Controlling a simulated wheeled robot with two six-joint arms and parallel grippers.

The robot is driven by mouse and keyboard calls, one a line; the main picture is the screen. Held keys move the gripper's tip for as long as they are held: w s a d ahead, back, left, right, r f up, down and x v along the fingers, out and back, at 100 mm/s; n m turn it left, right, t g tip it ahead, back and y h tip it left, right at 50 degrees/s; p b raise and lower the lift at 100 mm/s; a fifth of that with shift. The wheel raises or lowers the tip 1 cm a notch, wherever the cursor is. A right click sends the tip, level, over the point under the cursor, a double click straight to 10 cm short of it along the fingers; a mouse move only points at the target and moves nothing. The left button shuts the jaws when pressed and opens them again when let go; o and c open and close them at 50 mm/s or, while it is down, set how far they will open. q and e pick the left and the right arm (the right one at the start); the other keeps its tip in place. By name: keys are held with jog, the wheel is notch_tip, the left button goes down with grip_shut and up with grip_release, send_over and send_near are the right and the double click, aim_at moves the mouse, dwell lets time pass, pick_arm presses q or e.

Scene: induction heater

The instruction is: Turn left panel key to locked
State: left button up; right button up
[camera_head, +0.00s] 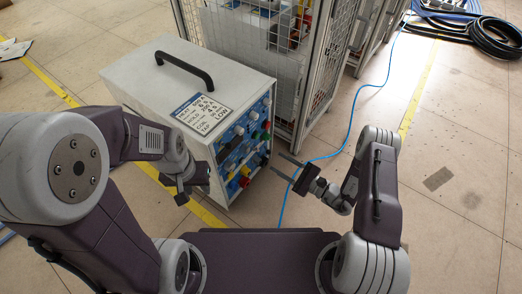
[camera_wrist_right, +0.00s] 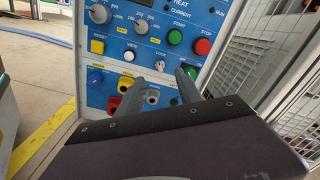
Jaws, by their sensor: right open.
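The white heater box (camera_head: 185,85) stands on the floor with its blue control panel (camera_head: 243,140) facing right in the head view. In the right wrist view the panel (camera_wrist_right: 112,55) fills the upper middle. A small key switch (camera_wrist_right: 160,66) sits below a "LOCK" label; its exact angle is too small to tell. My right gripper (camera_head: 276,161) is open and empty, pointing at the panel from the right, apart from it. In the wrist view its fingertips (camera_wrist_right: 161,77) lie just below the key switch. My left gripper (camera_head: 188,188) is near the box's lower front corner; its finger gap is unclear.
The panel also carries a yellow reset button (camera_wrist_right: 97,46), a green start button (camera_wrist_right: 175,37), a red stop button (camera_wrist_right: 203,47), and grey knobs (camera_wrist_right: 141,26). A mesh cage (camera_head: 300,70) stands close behind the box. A blue cable (camera_head: 350,125) runs over the floor at right.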

aim_at(258, 150)
jog(key=b+x, duration=0.5)
jog(key=x, duration=0.4)
jog(key=shift+s, duration=0.1)
grip_shut()
